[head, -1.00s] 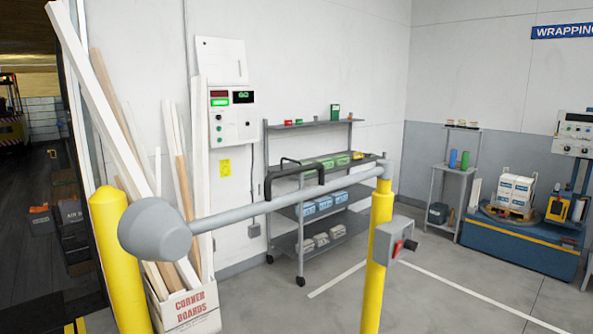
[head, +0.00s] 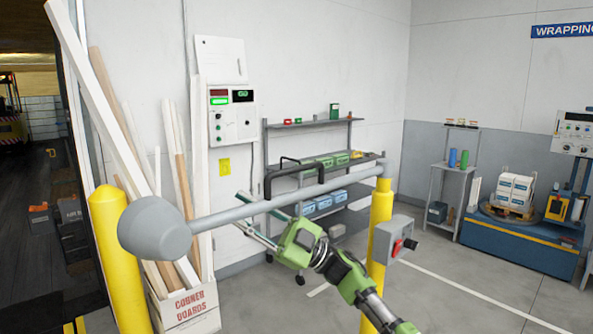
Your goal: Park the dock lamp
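The dock lamp has a grey cone-shaped head (head: 155,229) at the left end of a long grey arm (head: 235,213). The arm runs to a yellow post (head: 379,225) at right, and the head is in front of a yellow bollard (head: 121,270). A black handle (head: 294,177) rises from the arm's middle. My green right gripper (head: 241,209) comes in from the lower right. Its two fingers are spread, pointing left and up near the lamp arm, with nothing visible between them. I cannot tell whether they touch the arm. My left gripper is out of view.
A grey switch box (head: 394,245) with a red knob is on the yellow post. Behind stands a shelf cart (head: 312,123). A corner-boards box (head: 188,305) with long boards is at left. A wall control panel (head: 232,118) shows a green light.

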